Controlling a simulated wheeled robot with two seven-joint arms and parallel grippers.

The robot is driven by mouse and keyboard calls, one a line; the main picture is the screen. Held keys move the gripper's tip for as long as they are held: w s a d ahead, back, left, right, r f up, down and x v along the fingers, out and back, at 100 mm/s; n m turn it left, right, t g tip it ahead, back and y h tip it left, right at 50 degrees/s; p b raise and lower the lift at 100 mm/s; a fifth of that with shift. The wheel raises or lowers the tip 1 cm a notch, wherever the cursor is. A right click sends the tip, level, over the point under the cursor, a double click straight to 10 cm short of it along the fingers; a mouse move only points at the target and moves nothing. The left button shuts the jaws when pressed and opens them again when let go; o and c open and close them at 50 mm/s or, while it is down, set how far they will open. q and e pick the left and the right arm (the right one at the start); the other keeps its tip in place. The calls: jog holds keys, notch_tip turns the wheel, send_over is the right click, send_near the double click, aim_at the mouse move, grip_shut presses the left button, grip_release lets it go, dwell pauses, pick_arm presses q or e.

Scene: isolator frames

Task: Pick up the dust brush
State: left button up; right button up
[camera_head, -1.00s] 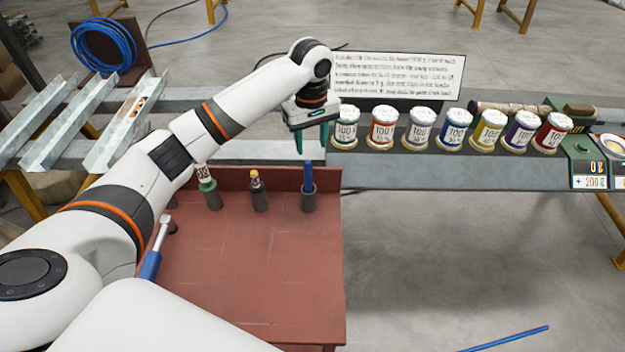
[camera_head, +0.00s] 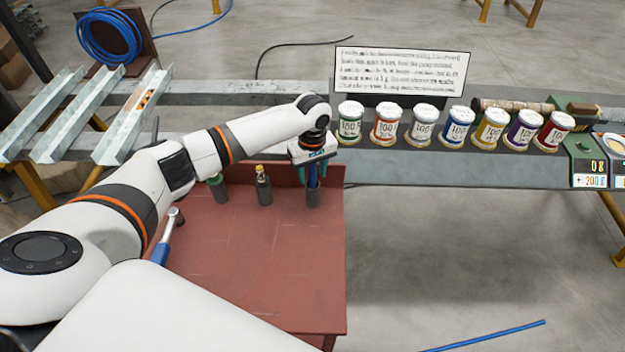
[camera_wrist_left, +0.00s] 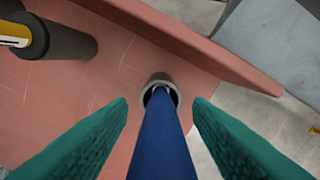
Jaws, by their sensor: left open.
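A blue handle (camera_wrist_left: 160,140) stands upright in a small grey cup (camera_head: 312,195) at the back right of the red table. I take it for the dust brush; its lower end is hidden in the cup. My left gripper (camera_head: 313,178) is above this cup, pointing down. In the left wrist view its two green fingers (camera_wrist_left: 160,104) are open, one on each side of the blue handle, with gaps between. The handle's top runs out of that view at the bottom edge. My right gripper is not in view.
Two more cups stand to the left on the red table (camera_head: 250,270): one holds a yellow-topped item (camera_head: 263,185), one a green item (camera_head: 217,186). A raised red rim runs behind them. Several labelled jars (camera_head: 458,122) line the grey shelf at right.

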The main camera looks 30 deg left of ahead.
pick_arm(q)
grip_shut()
jog(key=shift+r, duration=0.15)
